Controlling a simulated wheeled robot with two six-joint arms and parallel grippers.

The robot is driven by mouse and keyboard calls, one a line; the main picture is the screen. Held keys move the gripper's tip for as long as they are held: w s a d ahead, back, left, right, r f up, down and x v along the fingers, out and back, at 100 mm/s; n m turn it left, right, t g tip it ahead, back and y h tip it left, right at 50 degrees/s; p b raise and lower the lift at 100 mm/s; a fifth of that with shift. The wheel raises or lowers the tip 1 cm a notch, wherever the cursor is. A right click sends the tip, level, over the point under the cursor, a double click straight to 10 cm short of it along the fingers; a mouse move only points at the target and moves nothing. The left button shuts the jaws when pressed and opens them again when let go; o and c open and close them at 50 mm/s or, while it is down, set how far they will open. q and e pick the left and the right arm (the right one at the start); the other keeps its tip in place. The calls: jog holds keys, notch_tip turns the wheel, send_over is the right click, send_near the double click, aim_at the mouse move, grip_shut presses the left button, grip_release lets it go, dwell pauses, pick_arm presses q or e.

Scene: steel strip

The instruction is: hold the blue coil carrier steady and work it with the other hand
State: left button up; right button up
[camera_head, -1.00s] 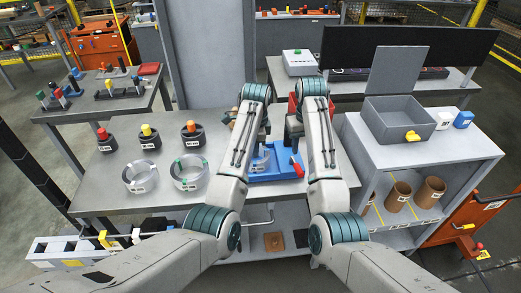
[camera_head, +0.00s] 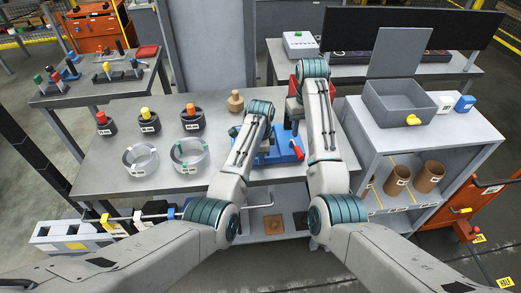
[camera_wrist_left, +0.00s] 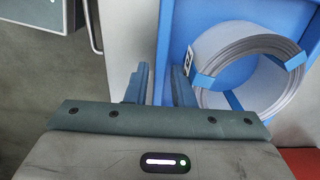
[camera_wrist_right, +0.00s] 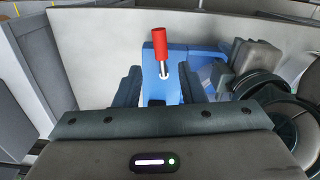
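The blue coil carrier (camera_head: 262,160) stands on the steel table, partly hidden behind my left arm. Its red-handled lever (camera_head: 297,148) is on its right side. In the left wrist view, a taped wire coil (camera_wrist_left: 252,75) lies inside the blue carrier. My left gripper (camera_wrist_left: 160,84) has its fingers on either side of the carrier's thin blue wall, close against it. In the right wrist view, the red handle (camera_wrist_right: 160,42) rises from a blue block. My right gripper (camera_wrist_right: 161,86) is open, with this block between its fingers; contact is unclear.
Two clear ring coils (camera_head: 190,155) and several dark weights with coloured knobs (camera_head: 149,122) stand on the table's left half. A wooden piece (camera_head: 235,101) stands behind my left wrist. A grey bin (camera_head: 400,105) sits on the shelf unit at right.

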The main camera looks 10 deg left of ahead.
pick_arm(q)
jog(key=shift+c, duration=0.2)
grip_shut()
jog(key=shift+f, duration=0.1)
dwell(2.3)
